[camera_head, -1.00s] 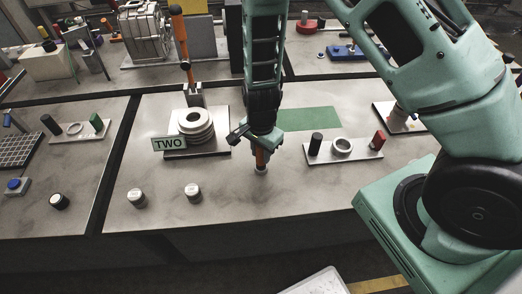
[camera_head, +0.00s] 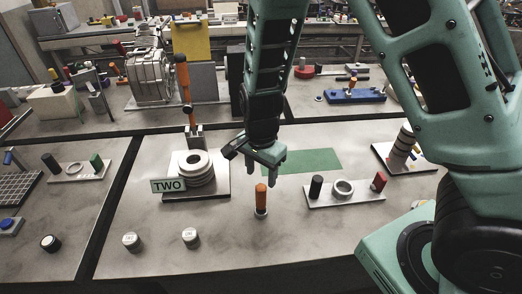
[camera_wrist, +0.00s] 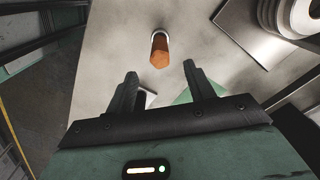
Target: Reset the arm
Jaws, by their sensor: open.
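My gripper (camera_head: 266,157) is open and empty above the grey table (camera_head: 225,245). It also shows in the wrist view (camera_wrist: 163,82), with its two fingers apart. An orange peg (camera_head: 261,198) stands upright on the table in a small light base, below my gripper and apart from it. In the wrist view the orange peg (camera_wrist: 159,52) lies beyond the fingertips, with nothing between the fingers but table surface and a bit of green.
A stack of pale rings (camera_head: 196,168) stands on a plate behind a "TWO" sign (camera_head: 168,185). A tray (camera_head: 345,198) with a black peg, a ring and a red piece lies right. Two small round weights (camera_head: 191,237) stand front left. A green mat (camera_head: 310,160) lies behind.

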